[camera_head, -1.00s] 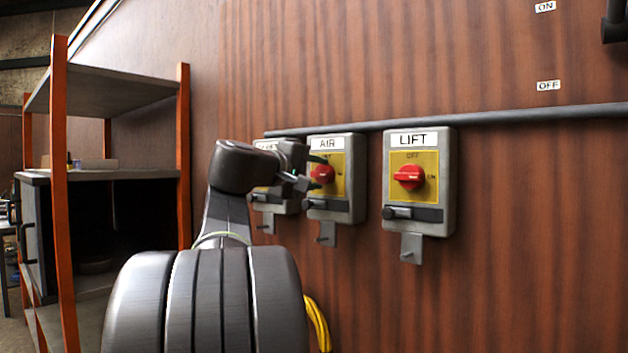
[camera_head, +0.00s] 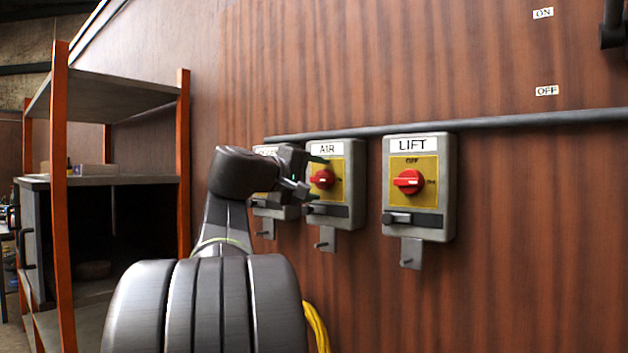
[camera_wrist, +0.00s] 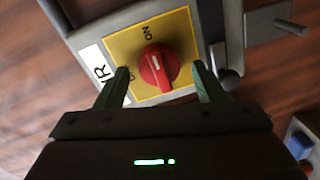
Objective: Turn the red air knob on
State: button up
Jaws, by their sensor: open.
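The red air knob (camera_head: 322,179) sits on a yellow plate on the grey box labelled AIR (camera_head: 343,214), the middle of three boxes on the wall. In the wrist view the knob (camera_wrist: 158,68) lies ahead of and between my two green fingertips. An ON mark shows on the plate beyond it. My gripper (camera_head: 312,176) is open at the left side of the AIR box, with its fingertips close to the knob. In the wrist view my gripper (camera_wrist: 162,80) shows a gap on both sides of the knob; I cannot tell whether either finger touches it.
The LIFT box (camera_head: 447,190) with its own red knob is to the right. Another box (camera_head: 266,210) is partly hidden behind my gripper at left. An orange-post shelf (camera_head: 184,150) stands at far left. A yellow hose (camera_head: 317,328) hangs below.

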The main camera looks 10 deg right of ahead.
jog(key=v, duration=1.3)
jog(key=shift+s+a, duration=0.25)
jog(key=shift+a, duration=0.05)
jog(key=shift+d, duration=0.1)
jog(key=x, duration=1.3)
jog(key=shift+w+d, duration=0.25)
jog(key=shift+w, duration=0.05)
jog(key=shift+a, duration=0.1)
